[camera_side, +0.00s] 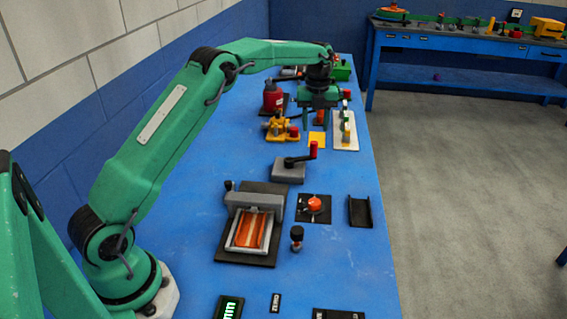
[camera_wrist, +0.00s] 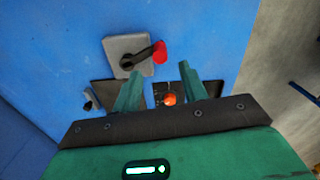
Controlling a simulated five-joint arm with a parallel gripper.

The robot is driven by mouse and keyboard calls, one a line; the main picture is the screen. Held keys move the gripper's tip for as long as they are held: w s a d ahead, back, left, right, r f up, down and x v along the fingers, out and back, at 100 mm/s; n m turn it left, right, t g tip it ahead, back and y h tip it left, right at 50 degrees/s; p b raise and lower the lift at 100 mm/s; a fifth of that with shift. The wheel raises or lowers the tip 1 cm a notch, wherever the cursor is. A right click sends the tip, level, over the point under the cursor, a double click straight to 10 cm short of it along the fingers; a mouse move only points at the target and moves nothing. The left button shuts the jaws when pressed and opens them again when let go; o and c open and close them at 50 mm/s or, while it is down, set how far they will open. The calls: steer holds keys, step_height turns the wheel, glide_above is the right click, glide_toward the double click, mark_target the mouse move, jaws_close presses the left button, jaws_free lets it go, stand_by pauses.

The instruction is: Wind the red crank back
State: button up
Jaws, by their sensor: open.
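The red crank is a grey block (camera_side: 289,171) with a black arm and an upright red handle (camera_side: 313,150), standing mid-table in the side view. In the wrist view the red handle (camera_wrist: 160,52) lies just beyond the fingertips, at the right end of the black arm (camera_wrist: 138,58). The arm points right and slightly up there. My gripper (camera_side: 318,118) hangs above the table, farther back than the crank in the side view. Its two green fingers are apart and empty in the wrist view (camera_wrist: 161,75). Nothing touches the crank.
A press-like device with an orange tray (camera_side: 250,232) and an orange knob on a black plate (camera_side: 314,204) stand nearer the camera. A yellow device (camera_side: 279,128) and a red bottle (camera_side: 272,97) stand behind the crank. A black channel (camera_side: 360,211) lies near the right edge.

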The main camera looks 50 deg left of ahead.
mark_target(314, 142)
steer(key=shift+f, duration=0.15)
steer(key=shift+f, duration=3.8)
jaws_close()
